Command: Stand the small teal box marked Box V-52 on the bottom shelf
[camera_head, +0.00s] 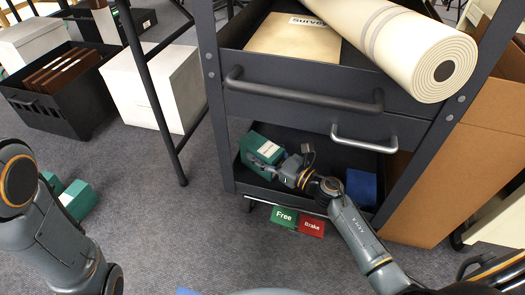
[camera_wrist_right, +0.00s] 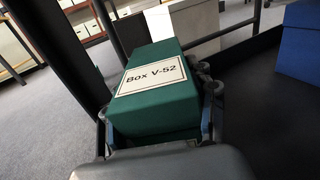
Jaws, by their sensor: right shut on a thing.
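The small teal box marked Box V-52 (camera_head: 260,151) is at the left end of the dark bottom shelf (camera_head: 318,150) of the cart. In the right wrist view the box (camera_wrist_right: 158,88) shows its white label, with the text readable. My right gripper (camera_head: 283,171) is shut on the box, with its fingers on both sides of the near end (camera_wrist_right: 158,128). The box looks tilted in the head view; whether its underside touches the shelf is hidden. My left arm shows at the left edge of the head view, but its gripper is out of view.
A blue box (camera_head: 361,187) stands at the right of the bottom shelf. A drawer with a dark handle (camera_head: 300,92) hangs above it. A cream roll (camera_head: 420,48) lies on top. Green and red tags, Free (camera_head: 284,217) and Brake (camera_head: 312,228), hang below. Teal boxes (camera_head: 77,199) lie on the floor.

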